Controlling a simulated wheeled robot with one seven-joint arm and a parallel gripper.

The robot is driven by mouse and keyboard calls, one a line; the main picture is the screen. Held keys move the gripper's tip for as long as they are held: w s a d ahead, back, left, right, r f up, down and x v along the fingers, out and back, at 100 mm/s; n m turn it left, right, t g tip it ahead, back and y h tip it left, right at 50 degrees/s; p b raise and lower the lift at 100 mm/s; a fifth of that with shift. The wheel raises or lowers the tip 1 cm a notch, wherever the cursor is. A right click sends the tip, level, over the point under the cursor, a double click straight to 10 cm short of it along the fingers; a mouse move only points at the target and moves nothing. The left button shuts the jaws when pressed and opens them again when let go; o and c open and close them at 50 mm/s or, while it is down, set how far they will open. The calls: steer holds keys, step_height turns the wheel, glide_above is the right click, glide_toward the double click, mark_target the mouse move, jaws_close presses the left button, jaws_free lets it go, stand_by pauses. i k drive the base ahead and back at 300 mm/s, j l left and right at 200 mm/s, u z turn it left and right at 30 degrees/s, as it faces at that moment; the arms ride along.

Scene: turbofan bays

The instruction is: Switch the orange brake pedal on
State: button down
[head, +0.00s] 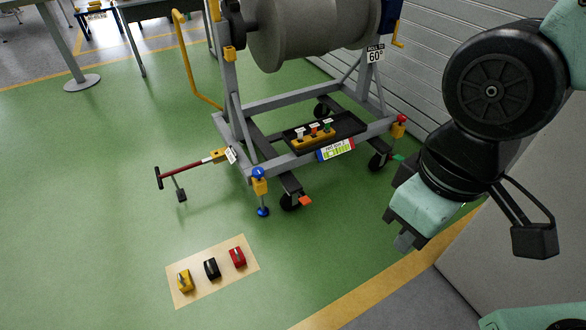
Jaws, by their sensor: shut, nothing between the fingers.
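The orange brake pedal (305,201) is a small flat tab at the black caster wheel (290,202) on the near corner of the grey engine stand (225,130). Its exact tilt is too small to tell. My gripper (403,242) is shut and empty. It hangs to the right of the pedal and lower in the picture, apart from it. A green tab (398,156) shows at another caster (378,162) on the stand's right side.
A blue-topped jack (260,190) stands left of the pedal's caster. A tow bar (185,168) sticks out leftward. A tan board (215,285) with yellow, black and red items lies on the floor. A grey panel (530,240) stands at right.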

mark_target(305, 200)
steer(key=i+u, duration=0.2)
steer(key=i, duration=0.75)
steer(key=i+l+u, duration=0.15)
steer(key=i, duration=0.75)
